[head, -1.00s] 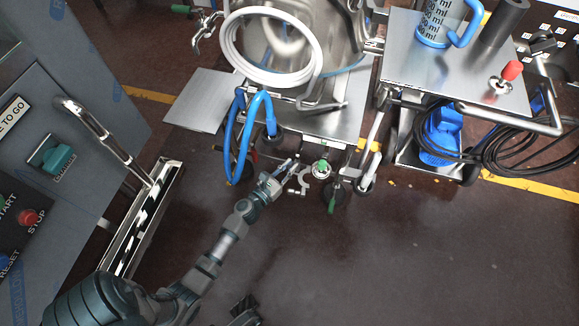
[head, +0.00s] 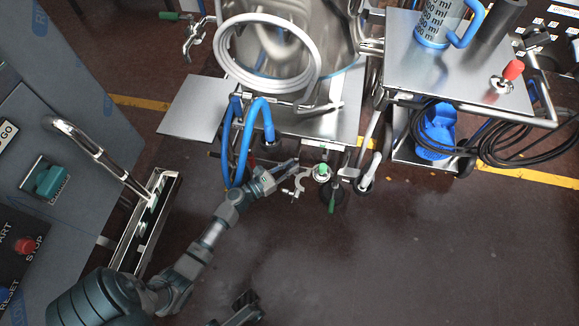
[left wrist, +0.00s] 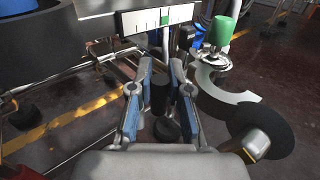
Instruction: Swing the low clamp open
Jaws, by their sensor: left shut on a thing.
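A small silver clamp (head: 297,186) with a curved jaw sits low at the front of the steel cart, beside a green-topped fitting (head: 322,171). My left gripper (head: 288,167) reaches it from the lower left. In the left wrist view, my left gripper (left wrist: 160,85) is shut on a dark cylindrical part (left wrist: 160,98) between its blue-sided fingers. I cannot tell whether that part belongs to the clamp. The curved silver jaw (left wrist: 240,97) shows right of the fingers, below the green cap (left wrist: 220,31). A dark part at the head view's lower edge may be my right gripper (head: 242,308).
Blue hoses (head: 229,150) hang left of my left gripper. A grey control cabinet (head: 60,130) stands at left. A second steel cart (head: 455,75) with a blue pump (head: 434,135) and black cables stands at right. The floor (head: 400,250) at lower right is clear.

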